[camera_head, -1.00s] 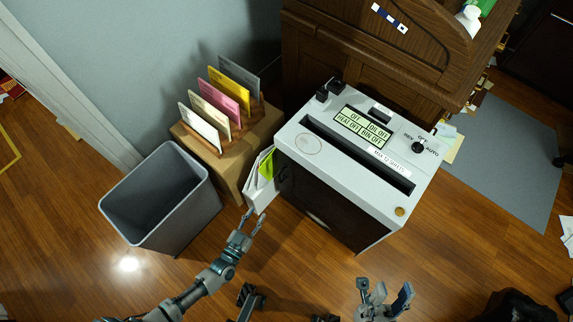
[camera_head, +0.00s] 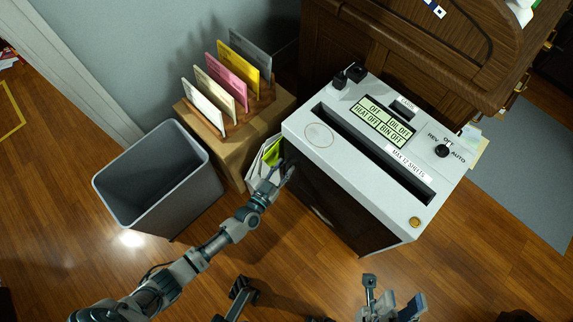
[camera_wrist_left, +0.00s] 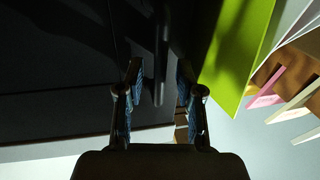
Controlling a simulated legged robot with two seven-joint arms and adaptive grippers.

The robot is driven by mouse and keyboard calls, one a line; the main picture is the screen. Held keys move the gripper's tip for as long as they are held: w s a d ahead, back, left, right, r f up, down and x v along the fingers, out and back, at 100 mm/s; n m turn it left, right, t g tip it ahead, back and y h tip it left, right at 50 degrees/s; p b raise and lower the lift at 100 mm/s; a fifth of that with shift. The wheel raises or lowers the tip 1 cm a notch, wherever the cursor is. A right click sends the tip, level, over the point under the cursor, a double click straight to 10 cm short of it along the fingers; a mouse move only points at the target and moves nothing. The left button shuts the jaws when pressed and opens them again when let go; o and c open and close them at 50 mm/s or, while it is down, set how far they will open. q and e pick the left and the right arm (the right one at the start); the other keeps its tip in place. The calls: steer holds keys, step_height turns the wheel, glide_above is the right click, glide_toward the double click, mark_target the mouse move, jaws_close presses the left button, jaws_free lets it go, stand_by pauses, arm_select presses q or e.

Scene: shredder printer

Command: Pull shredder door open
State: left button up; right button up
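The shredder (camera_head: 345,125) has a white top with a long slot and a dark front door (camera_head: 335,205), which looks closed. My left gripper (camera_head: 282,174) is at the left edge of that dark front. In the left wrist view the dark door panel (camera_wrist_left: 60,70) fills the left, and a thin vertical handle (camera_wrist_left: 160,60) stands between the fingertips of my left gripper (camera_wrist_left: 158,78). Its fingers are apart, one on each side of the handle; I cannot tell whether they touch it. My right gripper (camera_head: 392,302) is open and empty, low in front of the shredder.
A grey bin (camera_head: 150,185) stands left of my left arm. A box (camera_head: 235,150) with a rack of coloured folders is behind it. Papers with a green sheet (camera_wrist_left: 235,50) are close beside my left gripper. A wooden desk (camera_head: 400,50) is behind the shredder. Floor in front is open.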

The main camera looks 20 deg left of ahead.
arm_select(q)
steer(key=shift+w+r, duration=0.1)
steer(key=shift+w, duration=0.1)
jaws_close()
